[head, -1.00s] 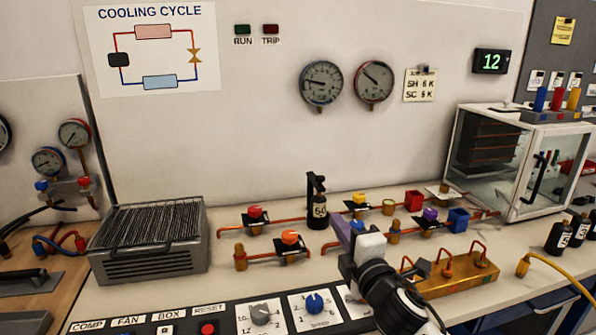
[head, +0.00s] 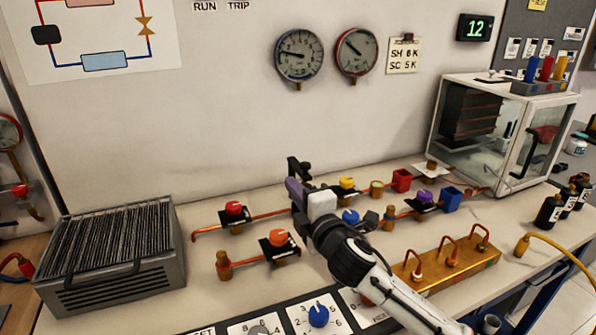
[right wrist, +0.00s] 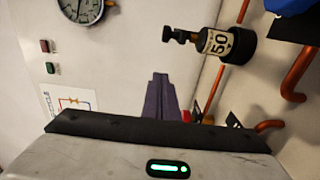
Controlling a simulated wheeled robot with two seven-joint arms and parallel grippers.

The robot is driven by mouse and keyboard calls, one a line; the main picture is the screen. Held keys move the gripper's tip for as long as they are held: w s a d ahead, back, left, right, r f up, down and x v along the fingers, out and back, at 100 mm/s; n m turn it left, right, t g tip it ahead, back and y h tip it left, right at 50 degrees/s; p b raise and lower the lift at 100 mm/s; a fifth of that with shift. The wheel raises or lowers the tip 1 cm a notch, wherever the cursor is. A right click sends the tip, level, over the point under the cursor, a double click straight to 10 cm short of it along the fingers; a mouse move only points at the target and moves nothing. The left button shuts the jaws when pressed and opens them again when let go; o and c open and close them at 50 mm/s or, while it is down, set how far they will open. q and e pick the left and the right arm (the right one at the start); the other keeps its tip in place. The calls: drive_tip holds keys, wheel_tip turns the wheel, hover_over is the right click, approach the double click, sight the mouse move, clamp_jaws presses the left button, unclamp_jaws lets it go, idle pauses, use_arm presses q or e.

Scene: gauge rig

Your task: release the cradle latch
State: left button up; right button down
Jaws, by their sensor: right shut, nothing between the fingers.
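A dark bottle (right wrist: 218,42) with a cream label reading 50 shows in the right wrist view. A black piece (right wrist: 180,36) sticks out at its top, and its foot is a black round base (right wrist: 240,46). I cannot tell which part is the cradle latch. In the head view only the black top piece (head: 299,170) shows; my right gripper hides the rest. My right gripper (head: 293,190), with purple fingers, is shut and empty in front of it. In the wrist view the fingers (right wrist: 160,98) are apart from the bottle. My left gripper is out of view.
Copper pipes with a red-knobbed valve (head: 234,210) and an orange-knobbed valve (head: 279,240) lie left of my gripper. A brass block (head: 450,266) with copper loops is at the right. A finned grey box (head: 115,262) stands at the left, a glass-doored cabinet (head: 438,125) at the back right.

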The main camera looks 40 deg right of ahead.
sight(297, 172)
drive_tip(key=w+d, duration=0.2)
drive_tip(key=w+d+p, duration=0.1)
drive_tip(key=w+d, duration=0.2)
drive_tip(key=shift+w, duration=0.3)
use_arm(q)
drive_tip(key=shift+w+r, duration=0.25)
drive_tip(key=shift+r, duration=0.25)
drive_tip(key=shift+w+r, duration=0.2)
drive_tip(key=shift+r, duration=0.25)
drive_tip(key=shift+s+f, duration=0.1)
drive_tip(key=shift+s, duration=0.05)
